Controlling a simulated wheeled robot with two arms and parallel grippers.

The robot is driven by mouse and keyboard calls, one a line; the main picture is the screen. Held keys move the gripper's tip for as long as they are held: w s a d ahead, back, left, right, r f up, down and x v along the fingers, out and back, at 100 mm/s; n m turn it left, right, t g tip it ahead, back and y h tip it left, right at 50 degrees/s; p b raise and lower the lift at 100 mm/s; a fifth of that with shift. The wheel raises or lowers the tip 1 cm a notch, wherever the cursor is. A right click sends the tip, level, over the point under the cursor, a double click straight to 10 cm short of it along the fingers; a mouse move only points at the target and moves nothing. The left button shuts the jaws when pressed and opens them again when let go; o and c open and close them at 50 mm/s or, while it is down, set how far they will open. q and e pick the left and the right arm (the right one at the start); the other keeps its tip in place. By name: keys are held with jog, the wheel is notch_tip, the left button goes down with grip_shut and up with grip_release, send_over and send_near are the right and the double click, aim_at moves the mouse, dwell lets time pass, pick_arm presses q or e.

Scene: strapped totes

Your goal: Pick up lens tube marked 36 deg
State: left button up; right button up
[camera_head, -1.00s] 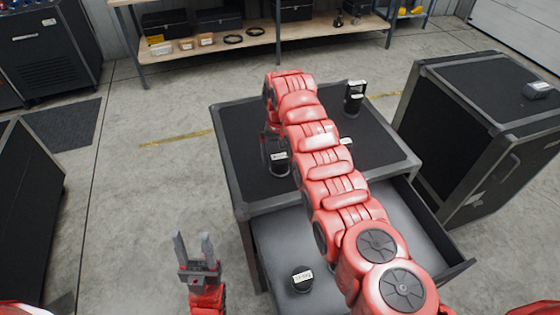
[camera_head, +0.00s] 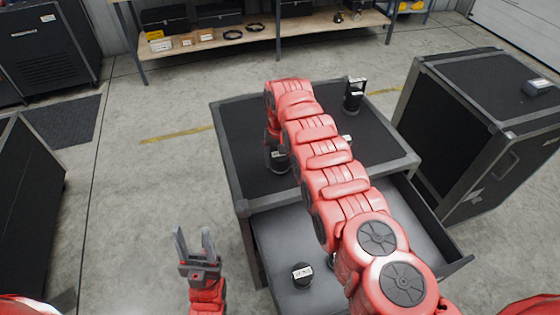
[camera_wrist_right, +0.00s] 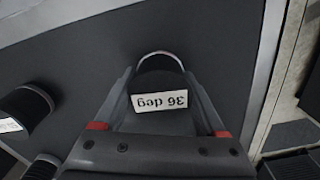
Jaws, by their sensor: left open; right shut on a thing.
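In the right wrist view, the lens tube marked 36 deg (camera_wrist_right: 160,99) is a black cylinder with a white label that appears upside down. The fingers of my right gripper (camera_wrist_right: 160,90) are closed on its two sides. In the head view a black tube (camera_head: 279,160) with a white label shows at the far end of my right arm, on the cart's black top; the arm hides most of that gripper. I cannot tell whether the tube touches the top. My left gripper (camera_head: 195,246) is open and empty, out over the floor left of the cart.
The cart (camera_head: 240,130) has an open drawer (camera_head: 275,235) holding a labelled black tube (camera_head: 302,275). Another tall black tube (camera_head: 354,95) stands at the cart top's back right. A black case (camera_head: 490,110) stands to the right. A shelf (camera_head: 270,40) stands behind.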

jog(key=c, duration=0.5)
grip_shut()
jog(key=shift+r, duration=0.15)
